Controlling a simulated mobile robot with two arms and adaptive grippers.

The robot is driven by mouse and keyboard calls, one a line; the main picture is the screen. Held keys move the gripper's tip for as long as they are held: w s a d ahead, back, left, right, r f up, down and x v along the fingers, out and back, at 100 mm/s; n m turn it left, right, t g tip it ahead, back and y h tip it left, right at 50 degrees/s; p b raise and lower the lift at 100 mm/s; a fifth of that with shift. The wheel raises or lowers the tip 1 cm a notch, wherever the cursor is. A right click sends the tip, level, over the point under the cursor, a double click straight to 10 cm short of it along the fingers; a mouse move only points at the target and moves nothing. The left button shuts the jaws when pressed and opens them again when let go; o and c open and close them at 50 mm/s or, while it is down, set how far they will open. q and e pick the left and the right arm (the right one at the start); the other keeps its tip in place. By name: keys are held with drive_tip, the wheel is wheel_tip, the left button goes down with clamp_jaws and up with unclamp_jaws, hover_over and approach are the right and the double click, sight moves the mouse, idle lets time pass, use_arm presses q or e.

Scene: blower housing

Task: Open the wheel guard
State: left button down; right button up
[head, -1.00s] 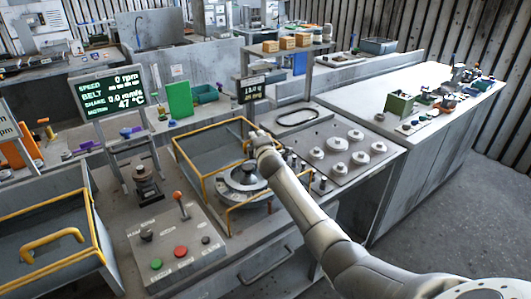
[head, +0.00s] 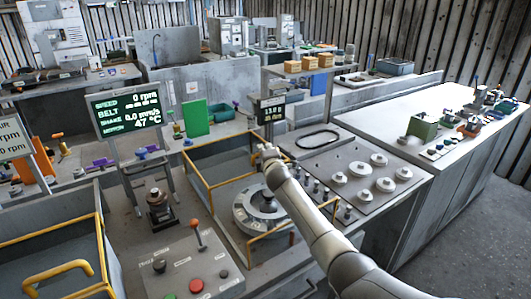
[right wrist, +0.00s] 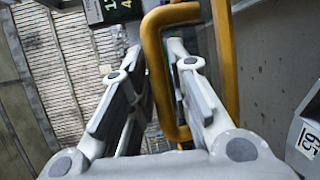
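The wheel guard (head: 198,165) shows in the head view as a yellow-edged frame around the grey round wheel (head: 245,211). My right gripper (head: 266,153) is above and behind the wheel, near the guard's far right corner, and the arm covers part of the wheel. In the right wrist view, the two fingers of my right gripper (right wrist: 155,75) are spread apart. A yellow bar loop (right wrist: 154,70) reaches up between and past them. I cannot tell whether either finger touches it. My left gripper is not in view.
A control panel (head: 185,262) with a lever and buttons stands in front of the wheel. A plate with several round knobs (head: 372,184) lies to its right. A screen (head: 128,115) stands at the left. A yellow-edged bin (head: 50,250) is at the front left.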

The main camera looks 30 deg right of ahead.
drive_tip(key=shift+s, duration=0.15)
drive_tip(key=v, duration=1.1)
drive_tip(key=shift+s+a, duration=0.15)
drive_tip(key=shift+s, duration=0.15)
drive_tip(key=shift+r, duration=0.1)
idle(0.4)
